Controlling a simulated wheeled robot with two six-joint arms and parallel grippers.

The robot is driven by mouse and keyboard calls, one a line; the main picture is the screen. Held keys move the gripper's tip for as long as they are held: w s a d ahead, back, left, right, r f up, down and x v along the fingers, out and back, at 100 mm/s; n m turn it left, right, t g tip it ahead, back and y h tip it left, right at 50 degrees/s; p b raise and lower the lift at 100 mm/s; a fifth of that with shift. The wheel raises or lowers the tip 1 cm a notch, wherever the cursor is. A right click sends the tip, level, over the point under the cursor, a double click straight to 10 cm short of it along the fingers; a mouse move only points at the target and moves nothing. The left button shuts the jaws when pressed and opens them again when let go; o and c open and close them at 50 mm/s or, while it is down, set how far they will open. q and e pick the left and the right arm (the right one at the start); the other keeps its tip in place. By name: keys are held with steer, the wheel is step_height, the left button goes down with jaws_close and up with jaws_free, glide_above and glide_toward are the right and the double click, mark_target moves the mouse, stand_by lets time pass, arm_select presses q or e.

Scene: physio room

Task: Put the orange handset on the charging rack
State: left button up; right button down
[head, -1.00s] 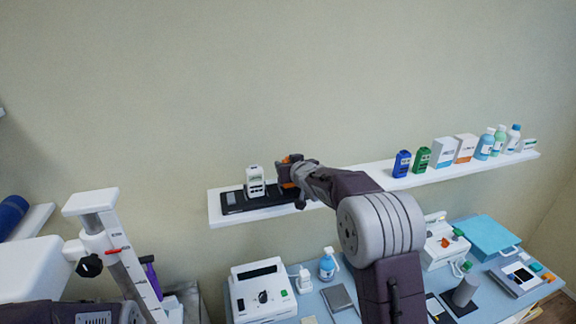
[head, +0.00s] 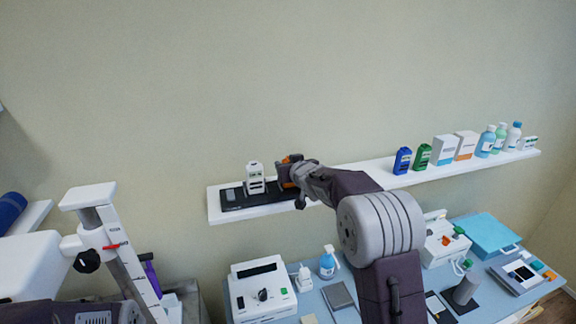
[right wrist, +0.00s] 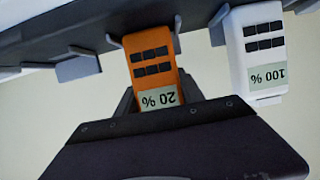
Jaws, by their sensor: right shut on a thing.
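The orange handset (head: 292,159) is at the right part of the black charging rack (head: 232,207) on the white wall shelf. My right gripper (head: 288,174) is shut on it. In the right wrist view, which appears upside down, the orange handset (right wrist: 152,68) shows a "20 %" screen, and its far end meets the dark rack (right wrist: 60,33) between grey tabs. Whether it is fully seated I cannot tell. A white handset (head: 255,178) stands upright on the rack beside it; its screen reads "100 %" in the right wrist view (right wrist: 262,60). My left gripper is out of view.
Below is a blue table with devices and a spray bottle (head: 327,264). A white stand (head: 105,220) is at the left.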

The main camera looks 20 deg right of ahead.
stand_by(0.3)
steer(key=c, duration=0.7)
jaws_free()
steer(key=shift+o, duration=0.2)
steer(key=shift+s, duration=0.2)
steer(key=b+v, duration=0.1)
steer(key=v, duration=0.7)
steer(key=shift+s, duration=0.3)
steer(key=shift+r, duration=0.15)
